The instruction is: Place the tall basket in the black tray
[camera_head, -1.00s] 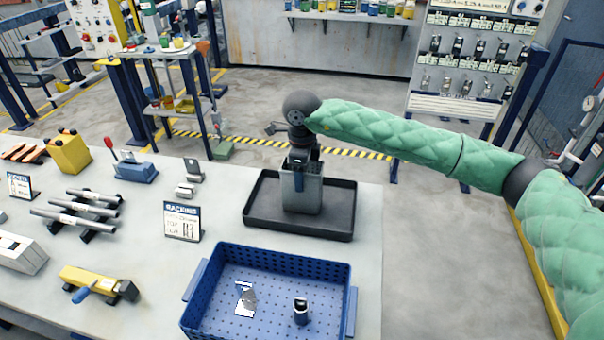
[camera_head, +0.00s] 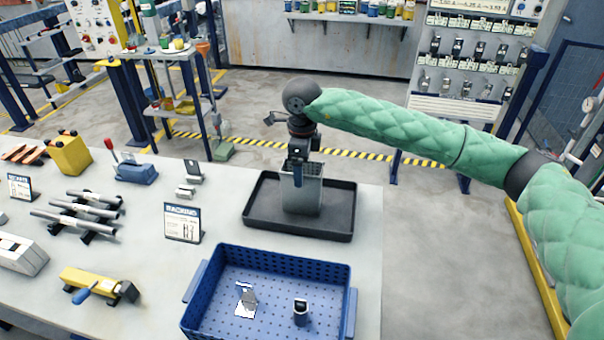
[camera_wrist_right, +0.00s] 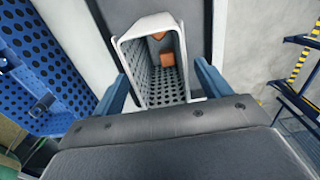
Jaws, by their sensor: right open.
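The tall basket (camera_head: 308,199), grey with perforated walls, stands upright in the black tray (camera_head: 335,235), apparently on its floor. In the right wrist view the basket (camera_wrist_right: 153,101) is seen from above, with orange-brown pieces (camera_wrist_right: 167,60) inside. My right gripper (camera_head: 298,172) is at the basket's top. In the wrist view its blue fingers (camera_wrist_right: 161,72) are open on either side of the basket's rim; I cannot tell whether either finger touches it. My left gripper is not in view.
A blue perforated crate (camera_head: 190,318) with two small items stands in front of the tray. A "RACKING" sign (camera_head: 183,222) stands to the left, with bars (camera_head: 75,220) and a yellow tool (camera_head: 92,282) farther left. The table's right edge is close to the tray.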

